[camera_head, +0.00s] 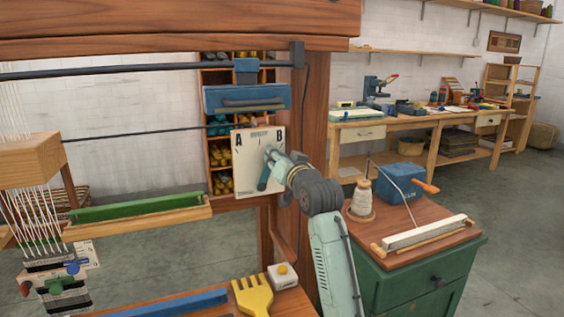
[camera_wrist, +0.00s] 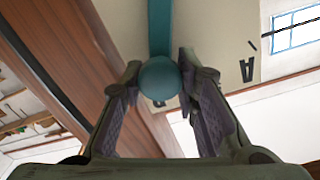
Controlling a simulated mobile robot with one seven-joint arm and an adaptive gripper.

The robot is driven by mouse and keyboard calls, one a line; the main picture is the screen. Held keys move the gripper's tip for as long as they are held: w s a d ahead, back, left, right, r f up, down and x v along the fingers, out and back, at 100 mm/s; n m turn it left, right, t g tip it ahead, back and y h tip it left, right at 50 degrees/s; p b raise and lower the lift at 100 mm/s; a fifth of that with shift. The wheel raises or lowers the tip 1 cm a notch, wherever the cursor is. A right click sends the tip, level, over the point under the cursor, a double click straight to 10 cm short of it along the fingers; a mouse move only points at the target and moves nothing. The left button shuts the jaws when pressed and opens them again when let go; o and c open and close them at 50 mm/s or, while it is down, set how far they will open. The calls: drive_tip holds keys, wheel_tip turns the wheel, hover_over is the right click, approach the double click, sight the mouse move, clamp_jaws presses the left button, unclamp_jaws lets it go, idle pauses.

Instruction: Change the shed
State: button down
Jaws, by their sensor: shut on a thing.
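A cream panel marked A and B (camera_head: 245,180) is fixed by the loom's wooden post. It also shows in the wrist view (camera_wrist: 220,45). A teal lever (camera_head: 263,179) with a round knob (camera_wrist: 158,78) stands at the panel. My gripper (camera_head: 274,162) is at the panel's face. In the wrist view its two fingers (camera_wrist: 160,82) are closed on either side of the knob. White warp threads (camera_head: 30,215) run down through a wooden block (camera_head: 30,160) at the left.
A green shuttle (camera_head: 135,207) lies on a wooden ledge at the left. A yellow comb (camera_head: 252,296) and a white box with a yellow button (camera_head: 282,275) sit below the panel. A green cabinet (camera_head: 420,280) stands close to my arm's right, bearing a thread cone (camera_head: 362,198).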

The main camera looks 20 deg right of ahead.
drive_tip(key=a+n+b, duration=0.1)
drive_tip(key=a+n, duration=0.1)
drive_tip(key=shift+a+r+n, duration=0.15)
drive_tip(key=shift+a+n, duration=0.15)
drive_tip(key=shift+n, duration=0.1)
drive_tip(key=a+n+b, duration=0.1)
drive_tip(key=a+n, duration=0.1)
drive_tip(key=shift+a+n, duration=0.15)
drive_tip(key=shift+n, duration=0.25)
drive_tip(key=shift+s+a+f+n+b, duration=0.1)
drive_tip(key=shift+a+f+n+b, duration=0.2)
drive_tip(key=shift+a+n+b, duration=0.6)
drive_tip(key=shift+a+f+n+b, duration=0.3)
drive_tip(key=shift+a+n+b, duration=0.15)
drive_tip(key=shift+a+n, duration=0.7)
drive_tip(key=shift+d+n, duration=0.15)
drive_tip(key=shift+n, duration=0.1)
drive_tip(key=c, duration=1.2)
unclamp_jaws()
drive_tip(key=shift+c, duration=0.2)
drive_tip(key=shift+s, duration=0.1)
